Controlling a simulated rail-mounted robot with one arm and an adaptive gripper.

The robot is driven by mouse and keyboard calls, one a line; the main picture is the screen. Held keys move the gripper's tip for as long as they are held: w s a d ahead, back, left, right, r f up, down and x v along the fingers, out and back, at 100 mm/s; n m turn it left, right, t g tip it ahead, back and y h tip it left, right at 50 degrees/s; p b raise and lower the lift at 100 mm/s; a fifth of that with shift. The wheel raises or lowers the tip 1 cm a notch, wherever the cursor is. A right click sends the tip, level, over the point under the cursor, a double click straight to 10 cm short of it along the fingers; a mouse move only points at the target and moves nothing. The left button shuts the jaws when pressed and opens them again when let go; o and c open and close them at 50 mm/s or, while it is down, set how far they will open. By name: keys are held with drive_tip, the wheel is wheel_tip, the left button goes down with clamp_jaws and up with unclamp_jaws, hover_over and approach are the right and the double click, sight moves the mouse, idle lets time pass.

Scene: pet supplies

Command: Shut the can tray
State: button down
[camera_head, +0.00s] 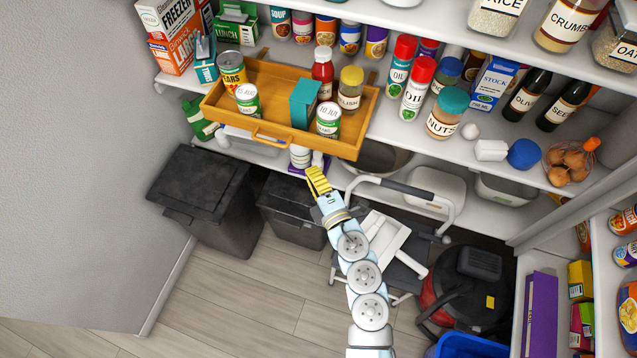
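The can tray (215,108) is a wooden pull-out drawer. It stands pulled out from the shelf, with a curved wooden handle (266,138) on its front. In it are several cans, a red bottle (322,75), a yellow-lidded jar (350,90) and a teal box (304,101). My gripper (316,178) has yellow fingers. In the picture it is just below the tray's front panel, right of the handle, with a gap between. The fingers appear close together, but their opening is not clear from this angle. Nothing is seen held in them.
Red-capped oil bottles (416,88) and a nuts jar (447,113) stand right of the tray. Black bins (208,197), a step stool (385,243) and a vacuum cleaner (467,290) crowd the floor below. The floor (240,300) left of my arm is clear.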

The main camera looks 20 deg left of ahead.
sight(305, 140)
drive_tip(key=shift+w+a+b, duration=0.1)
drive_tip(key=shift+w+a, duration=0.45)
drive_tip(key=shift+w, duration=0.6)
drive_tip(key=shift+w+a+b, duration=0.1)
drive_tip(key=shift+w+a, duration=0.5)
drive_tip(key=shift+w, duration=0.5)
drive_tip(key=shift+w+a+b, duration=0.1)
drive_tip(key=shift+w+a, duration=0.45)
drive_tip(key=shift+w, duration=0.6)
drive_tip(key=shift+f, duration=0.1)
